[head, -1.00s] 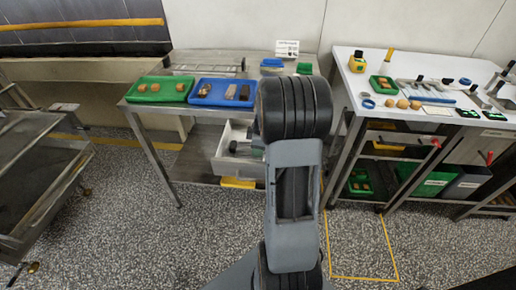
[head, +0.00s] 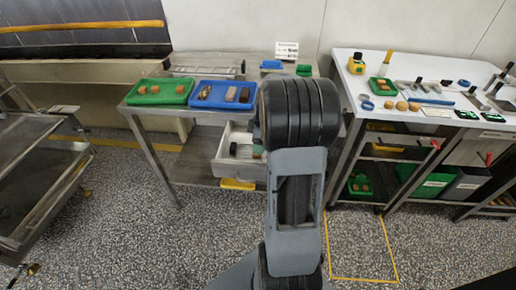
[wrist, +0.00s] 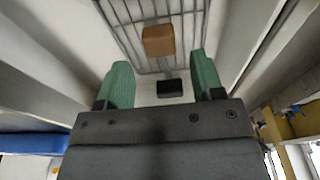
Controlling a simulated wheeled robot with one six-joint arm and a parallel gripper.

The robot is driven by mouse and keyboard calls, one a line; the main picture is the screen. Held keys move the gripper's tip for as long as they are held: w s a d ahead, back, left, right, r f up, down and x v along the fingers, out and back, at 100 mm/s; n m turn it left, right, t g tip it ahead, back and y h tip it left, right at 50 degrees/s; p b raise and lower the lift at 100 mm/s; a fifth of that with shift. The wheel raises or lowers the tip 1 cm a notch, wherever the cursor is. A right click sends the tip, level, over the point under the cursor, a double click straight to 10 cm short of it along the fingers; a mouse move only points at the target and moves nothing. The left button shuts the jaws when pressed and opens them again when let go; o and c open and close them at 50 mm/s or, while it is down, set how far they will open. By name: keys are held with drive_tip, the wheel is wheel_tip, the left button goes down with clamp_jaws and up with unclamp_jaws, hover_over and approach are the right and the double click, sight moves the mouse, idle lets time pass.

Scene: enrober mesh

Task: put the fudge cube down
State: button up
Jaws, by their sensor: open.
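In the wrist view, the fudge cube (wrist: 158,40) is a small brown block. It rests on a metal wire grid (wrist: 133,33), just beyond my fingertips. My gripper (wrist: 163,70) has two green fingers spread apart, one left and one right of the cube's line. The gap between them is clearly wider than the cube, and neither finger touches it. In the head view, my gripper is hidden behind my own arm, and I cannot make out this cube there.
A green tray (head: 129,101) with brown cubes and a blue tray (head: 196,106) with dark pieces stand on a steel table. An open drawer (head: 222,163) juts out below. A white bench (head: 440,72) with tools stands right. A small black block (wrist: 170,88) lies between my fingers' bases.

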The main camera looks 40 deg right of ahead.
wheel_tip(320, 180, up, 7)
drive_tip(key=s+a+m+t, duration=0.1)
drive_tip(key=s+a+m, duration=0.3)
drive_tip(key=a, duration=0.6)
drive_tip(key=s+a+m+h, duration=0.1)
drive_tip(key=s+a+m, duration=0.4)
drive_tip(key=a, duration=0.6)
drive_tip(key=s, duration=0.2)
drive_tip(key=shift+s+r+t+p, duration=0.2)
drive_tip(key=shift+s+t+p, duration=0.15)
drive_tip(key=shift+t, duration=0.05)
